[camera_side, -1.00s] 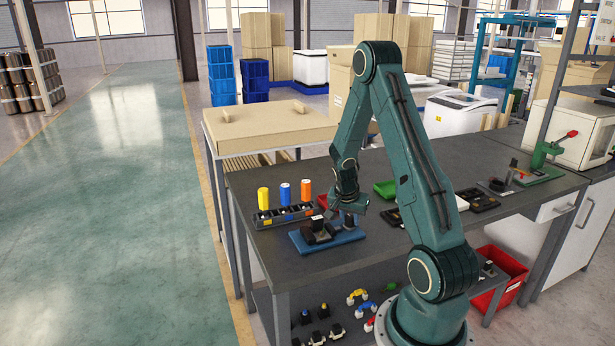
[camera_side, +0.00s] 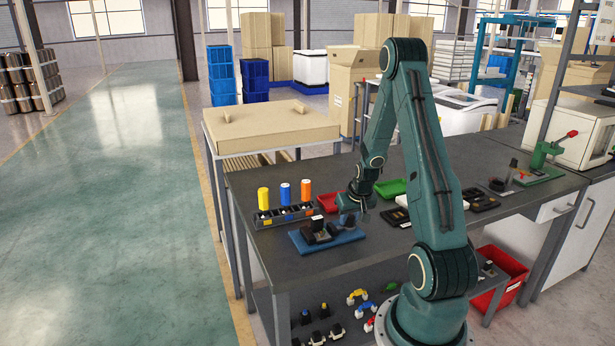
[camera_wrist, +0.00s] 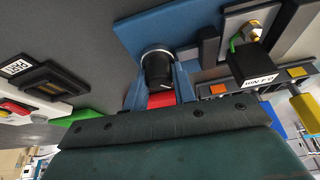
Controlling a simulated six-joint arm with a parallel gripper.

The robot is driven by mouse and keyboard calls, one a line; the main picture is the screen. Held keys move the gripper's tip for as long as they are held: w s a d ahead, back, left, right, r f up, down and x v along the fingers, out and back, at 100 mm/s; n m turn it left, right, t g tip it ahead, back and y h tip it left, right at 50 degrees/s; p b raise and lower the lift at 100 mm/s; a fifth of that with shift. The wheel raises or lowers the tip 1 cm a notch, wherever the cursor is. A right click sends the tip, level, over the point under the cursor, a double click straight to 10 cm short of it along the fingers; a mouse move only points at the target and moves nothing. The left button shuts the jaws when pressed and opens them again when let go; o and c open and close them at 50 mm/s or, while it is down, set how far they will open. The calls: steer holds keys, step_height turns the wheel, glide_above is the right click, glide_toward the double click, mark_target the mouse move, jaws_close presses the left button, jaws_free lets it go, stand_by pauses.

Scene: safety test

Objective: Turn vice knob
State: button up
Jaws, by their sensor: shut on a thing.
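The vice stands on a blue base (camera_side: 330,240) on the grey bench in the side view. A black block (camera_side: 318,224) sits at its left end; it shows in the wrist view as a black piece with a white label (camera_wrist: 250,64). The vice knob (camera_wrist: 157,68) is black with a silver ring and a small white mark. My gripper (camera_wrist: 158,76) is at the right end of the vice, its blue fingers on either side of the knob and shut on it. In the side view my gripper (camera_side: 349,212) hides the knob.
A rack with yellow, blue and orange cylinders (camera_side: 285,215) stands close behind the vice to the left. A red tray (camera_side: 328,202) and a green tray (camera_side: 391,188) lie behind. Black fixtures (camera_side: 480,199) lie to the right. The bench front left of the vice is clear.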

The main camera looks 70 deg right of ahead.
mark_target(352, 218)
steer(key=shift+n+t+y, duration=0.3)
steer(key=shift+n+y, duration=0.1)
steer(key=shift+n, duration=0.7)
steer(key=o, duration=1)
steer(key=shift+r, duration=0.1)
steer(key=shift+s+a+r, duration=0.15)
steer(key=shift+s+r, duration=0.1)
steer(key=shift+r, duration=0.35)
steer(key=shift+s+a+r, duration=0.1)
steer(key=shift+s+r, duration=0.05)
steer(key=shift+r, duration=1.95)
steer(key=shift+s+a+r, duration=0.1)
steer(key=shift+r, duration=2)
